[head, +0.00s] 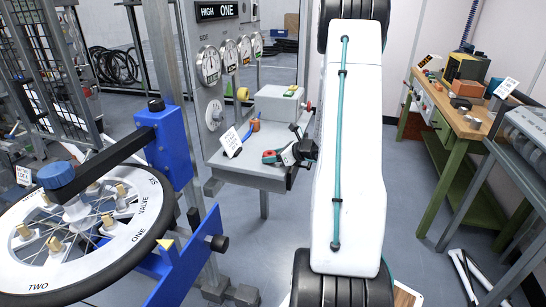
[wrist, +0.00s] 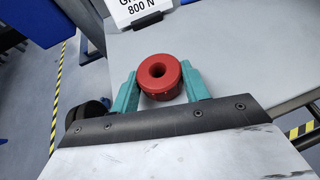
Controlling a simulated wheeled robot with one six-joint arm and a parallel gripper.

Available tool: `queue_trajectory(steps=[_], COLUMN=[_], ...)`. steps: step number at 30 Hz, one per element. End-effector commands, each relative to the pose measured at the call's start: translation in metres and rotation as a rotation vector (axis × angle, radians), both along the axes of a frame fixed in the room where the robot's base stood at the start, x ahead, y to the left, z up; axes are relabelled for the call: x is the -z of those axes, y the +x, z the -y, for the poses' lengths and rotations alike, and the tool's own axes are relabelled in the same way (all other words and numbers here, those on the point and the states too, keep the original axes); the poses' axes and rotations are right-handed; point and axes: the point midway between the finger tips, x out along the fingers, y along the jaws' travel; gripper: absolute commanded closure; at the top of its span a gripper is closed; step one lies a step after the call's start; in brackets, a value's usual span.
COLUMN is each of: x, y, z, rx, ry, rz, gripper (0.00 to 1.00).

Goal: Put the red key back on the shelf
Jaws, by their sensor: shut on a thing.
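The red key (wrist: 160,77) is a short round red piece with a hole in its middle. In the wrist view it sits between the two teal fingers of my gripper (wrist: 160,88), which is shut on it. In the head view the red key (head: 269,156) shows at the front of the small grey shelf (head: 255,174), at the tip of my gripper (head: 285,155). The key is over or on the shelf surface; I cannot tell whether it touches it. My white arm hides part of the area to the right.
A white card (head: 231,141) in a dark holder, an orange-and-blue piece (head: 254,124) and a grey box (head: 278,104) stand on the shelf. Gauges (head: 208,66) line the panel behind. A spoked wheel (head: 85,235) with a blue frame is at left, a wooden workbench (head: 462,122) at right.

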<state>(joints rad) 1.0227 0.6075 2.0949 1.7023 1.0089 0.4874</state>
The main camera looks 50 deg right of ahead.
Motion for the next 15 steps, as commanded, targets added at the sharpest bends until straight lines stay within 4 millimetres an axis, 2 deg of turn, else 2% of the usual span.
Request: queue_trajectory(steps=[3,4,6,15], x=[0.0034,0.0033,0.0030,0.0013], y=[-0.0001,-0.0001,-0.0001,-0.0002], z=[0.0000,0.0001,0.0001,0.0001], rx=[0.001,0.000,0.000,0.000], ry=[0.002,0.001,0.001,0.000], rz=[0.000,0.000,0.000,0.000], gripper=[0.81,0.49,0.33,0.33])
